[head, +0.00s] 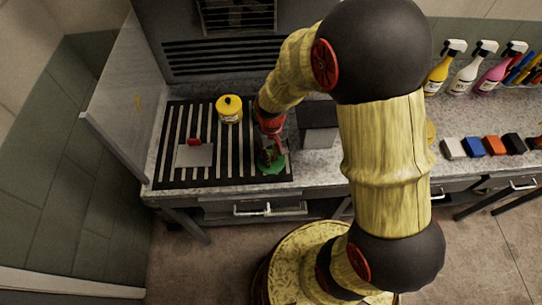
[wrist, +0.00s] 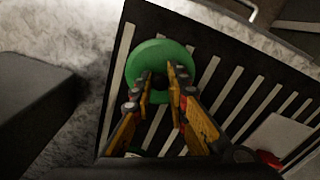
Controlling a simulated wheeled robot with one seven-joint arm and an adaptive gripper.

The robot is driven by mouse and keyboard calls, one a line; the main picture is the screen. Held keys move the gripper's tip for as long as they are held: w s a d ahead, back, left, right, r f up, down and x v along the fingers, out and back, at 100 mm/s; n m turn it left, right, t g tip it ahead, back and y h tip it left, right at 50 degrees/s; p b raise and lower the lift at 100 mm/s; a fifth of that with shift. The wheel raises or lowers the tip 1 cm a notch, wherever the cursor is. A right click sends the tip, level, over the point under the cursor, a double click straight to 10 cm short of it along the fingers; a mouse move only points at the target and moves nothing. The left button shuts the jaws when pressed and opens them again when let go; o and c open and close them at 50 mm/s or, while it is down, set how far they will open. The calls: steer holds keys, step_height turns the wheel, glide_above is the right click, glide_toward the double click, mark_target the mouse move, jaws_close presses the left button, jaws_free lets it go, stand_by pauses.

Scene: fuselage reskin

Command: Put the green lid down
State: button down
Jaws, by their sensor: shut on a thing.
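The green lid (wrist: 143,67) is a round disc with a raised middle part. In the wrist view my gripper (wrist: 162,80) has both fingers closed in on the middle of the lid. In the head view the green lid (head: 271,167) is at the right front of the black-and-white striped mat, under my gripper (head: 268,150). I cannot tell whether the lid touches the mat or is just above it. The fingers hide the middle of the lid.
The striped mat (head: 233,142) lies on the counter. A grey block (head: 320,137) is right of the mat.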

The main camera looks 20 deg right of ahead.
steer(key=shift+f, duration=0.15)
steer(key=c, duration=1.8)
jaws_free()
steer(key=shift+o, duration=0.3)
steer(key=s+r+t+p, duration=0.1)
steer(key=s+r+t, duration=0.15)
steer(key=r, duration=1.05)
steer(key=s+r+t+p, duration=0.1)
steer(key=s+r, duration=0.2)
steer(key=r, duration=0.9)
steer(key=s+r+m+t, duration=0.1)
steer(key=s+r+t, duration=0.1)
steer(key=s+r, duration=0.5)
steer(key=shift+s, duration=0.8)
